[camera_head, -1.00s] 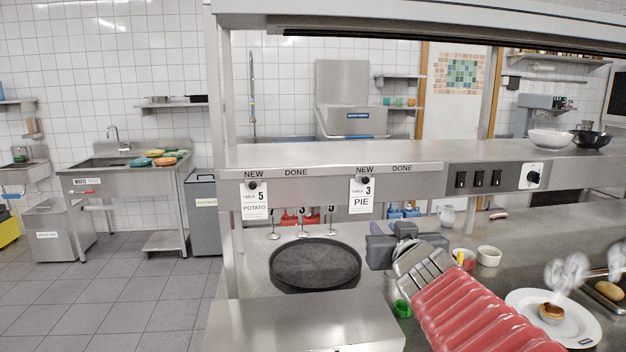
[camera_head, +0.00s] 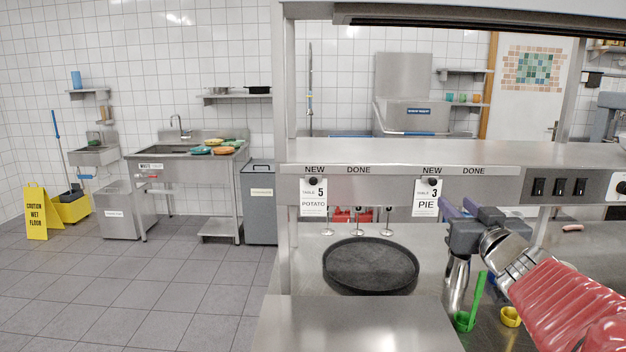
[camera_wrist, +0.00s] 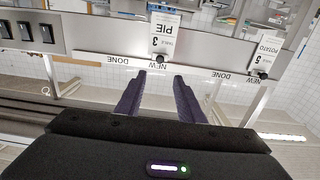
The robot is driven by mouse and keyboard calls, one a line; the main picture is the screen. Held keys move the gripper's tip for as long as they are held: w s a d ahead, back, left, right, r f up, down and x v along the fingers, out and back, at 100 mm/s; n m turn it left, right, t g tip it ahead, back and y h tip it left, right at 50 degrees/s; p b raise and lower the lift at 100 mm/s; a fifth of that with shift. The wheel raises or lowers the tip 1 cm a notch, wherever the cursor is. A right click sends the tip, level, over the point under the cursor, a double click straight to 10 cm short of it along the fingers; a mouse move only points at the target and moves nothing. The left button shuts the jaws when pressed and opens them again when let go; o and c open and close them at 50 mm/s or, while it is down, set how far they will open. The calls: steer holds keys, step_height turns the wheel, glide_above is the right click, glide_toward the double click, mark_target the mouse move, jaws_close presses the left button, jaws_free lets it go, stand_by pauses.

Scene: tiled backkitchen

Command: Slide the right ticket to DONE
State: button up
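The right ticket, TABLE 3 PIE (camera_head: 426,198), hangs by a dark round knob under the right NEW label; it also shows upside down in the wrist view (camera_wrist: 165,27). The right DONE label (camera_head: 474,171) is to its right on the steel rail (camera_head: 392,188). The left ticket, TABLE 5 POTATO (camera_head: 313,198), hangs under the left NEW; it shows in the wrist view too (camera_wrist: 266,54). My gripper (camera_head: 455,204) is just right of the PIE ticket in the head view. Its purple fingers (camera_wrist: 159,76) are apart and empty, pointing at the rail near the PIE knob.
Black switches (camera_head: 560,187) sit on the rail further right. A steel shelf (camera_head: 400,151) runs above the rail. Below are a round black tray (camera_head: 370,266), order spikes and a green container (camera_head: 464,320). The rail between the two tickets is clear.

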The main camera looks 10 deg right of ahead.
mark_target(433, 183)
steer(key=x, duration=1.3)
steer(key=shift+w, duration=0.1)
steer(key=shift+c, duration=0.7)
jaws_close()
